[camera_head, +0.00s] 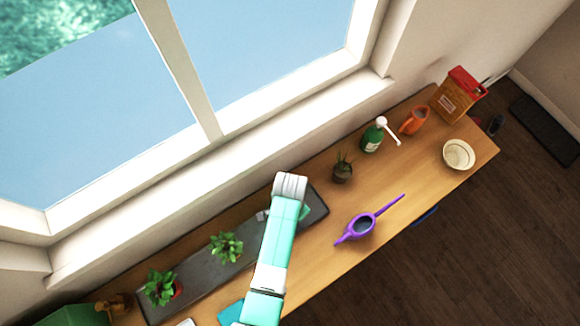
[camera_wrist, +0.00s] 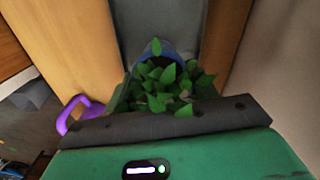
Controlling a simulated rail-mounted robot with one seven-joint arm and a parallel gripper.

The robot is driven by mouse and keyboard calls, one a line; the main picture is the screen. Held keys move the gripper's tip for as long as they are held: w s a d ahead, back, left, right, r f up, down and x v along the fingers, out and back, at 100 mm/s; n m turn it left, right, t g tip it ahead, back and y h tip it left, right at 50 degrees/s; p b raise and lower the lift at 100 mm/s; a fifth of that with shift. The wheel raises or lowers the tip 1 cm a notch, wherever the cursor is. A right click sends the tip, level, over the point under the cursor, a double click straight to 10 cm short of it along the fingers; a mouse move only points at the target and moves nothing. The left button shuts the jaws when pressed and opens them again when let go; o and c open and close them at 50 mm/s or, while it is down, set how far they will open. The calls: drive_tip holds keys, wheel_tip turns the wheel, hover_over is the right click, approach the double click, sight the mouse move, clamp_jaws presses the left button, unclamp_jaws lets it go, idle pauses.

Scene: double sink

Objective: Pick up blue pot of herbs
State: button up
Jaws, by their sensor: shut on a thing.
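The blue pot of herbs (camera_wrist: 172,50) shows in the wrist view, its blue rim mostly hidden behind green leaves (camera_wrist: 170,82). My gripper (camera_wrist: 165,112) is shut on the pot, close in front of the wrist camera. The leaves cover much of the grip, and the fingertips are hard to make out. Beyond the pot lies a grey strip that looks like the long dark tray (camera_head: 198,268). In the head view my arm hides the pot. I cannot tell whether the pot touches the tray.
Two other leafy plants (camera_head: 227,247) (camera_head: 160,288) stand on the tray at left. A purple watering can (camera_head: 362,226) is right of my arm. A small dark potted plant (camera_head: 342,170), green bottle (camera_head: 373,138), orange jug (camera_head: 414,120) and cream bowl (camera_head: 458,154) stand farther right. The window wall borders the wooden counter.

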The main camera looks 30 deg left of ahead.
wheel_tip(320, 180, up, 2)
drive_tip(key=shift+r, duration=0.25)
drive_tip(key=shift+s+r, duration=0.2)
drive_tip(key=shift+s, duration=0.4)
drive_tip(key=s+r, duration=0.1)
drive_tip(key=s, duration=1.3)
drive_tip(key=shift+s+a+r, duration=0.15)
drive_tip(key=shift+s+a, duration=0.1)
drive_tip(key=shift+s, duration=0.1)
